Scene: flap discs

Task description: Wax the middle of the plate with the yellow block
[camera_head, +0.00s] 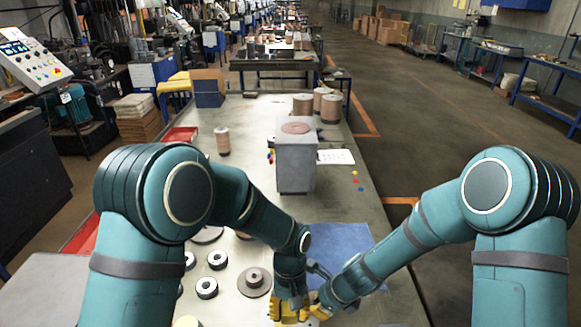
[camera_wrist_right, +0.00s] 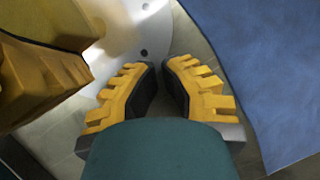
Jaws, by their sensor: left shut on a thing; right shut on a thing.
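The plate (camera_wrist_right: 128,35) is a pale, shiny metal disc with small holes, under the gripper tips in the right wrist view. My right gripper (camera_wrist_right: 163,72) has its yellow, black-padded fingers drawn close together at the plate, shut on its edge as far as I can see. In the head view my right gripper (camera_head: 318,307) is at the bottom, close beside my left gripper (camera_head: 288,309). A large yellow part of the left gripper (camera_wrist_right: 40,80) fills the upper left of the wrist view. It is shut, but the yellow block cannot be told apart from the yellow fingers.
A blue mat (camera_head: 345,245) lies right of the grippers. Dark rings (camera_head: 217,259) and a brown flanged disc (camera_head: 254,281) lie to the left. A grey box (camera_head: 295,170) stands ahead, with brown rolls (camera_head: 331,108) behind it. A red tray (camera_head: 180,134) is at the left edge.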

